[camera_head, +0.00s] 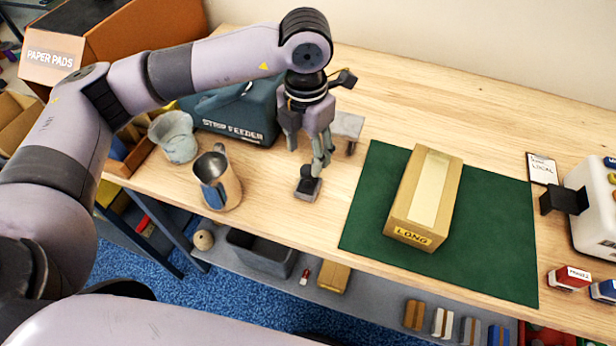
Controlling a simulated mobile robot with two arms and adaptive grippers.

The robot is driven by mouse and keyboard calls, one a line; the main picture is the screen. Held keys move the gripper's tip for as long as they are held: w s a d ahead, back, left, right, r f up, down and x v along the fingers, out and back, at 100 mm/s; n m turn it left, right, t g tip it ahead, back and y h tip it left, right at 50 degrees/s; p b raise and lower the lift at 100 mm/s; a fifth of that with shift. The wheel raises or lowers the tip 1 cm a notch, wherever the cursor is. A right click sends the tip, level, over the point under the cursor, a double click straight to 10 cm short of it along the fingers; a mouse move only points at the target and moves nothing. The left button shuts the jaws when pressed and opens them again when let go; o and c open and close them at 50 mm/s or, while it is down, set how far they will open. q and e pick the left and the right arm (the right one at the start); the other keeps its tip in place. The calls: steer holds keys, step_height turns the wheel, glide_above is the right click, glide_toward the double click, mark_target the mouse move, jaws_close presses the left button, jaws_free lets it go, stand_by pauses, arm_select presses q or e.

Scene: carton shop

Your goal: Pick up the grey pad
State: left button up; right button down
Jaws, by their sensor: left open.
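A small grey block with a darker top (308,188), which looks like the grey pad, lies on the wooden bench near its front edge. My left gripper (319,168) points down right over it, with its fingers open. The fingertips overlap the block's far side in this view, so I cannot tell whether they touch it. My right gripper is not in view.
A metal jug (217,182), a pale grey pot (174,138) and the teal strip feeder (245,112) stand left of the gripper. A light grey block (347,126) is behind it. Right is a green mat (490,220) bearing a long carton (408,200).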

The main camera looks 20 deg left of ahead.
mark_target(308, 169)
arm_select(q)
steer(key=shift+f, duration=0.65)
steer(key=shift+f+p, duration=0.25)
steer(key=shift+p, duration=0.05)
step_height(308, 169, down, 4)
steer(key=shift+d+r+p, duration=0.15)
steer(key=shift+p, duration=0.65)
steer(key=shift+f, duration=0.5)
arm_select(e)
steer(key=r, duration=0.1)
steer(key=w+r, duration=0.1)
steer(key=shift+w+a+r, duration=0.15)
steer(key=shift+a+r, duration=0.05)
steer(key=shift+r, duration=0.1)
arm_select(q)
steer(key=shift+c, duration=0.5)
jaws_close()
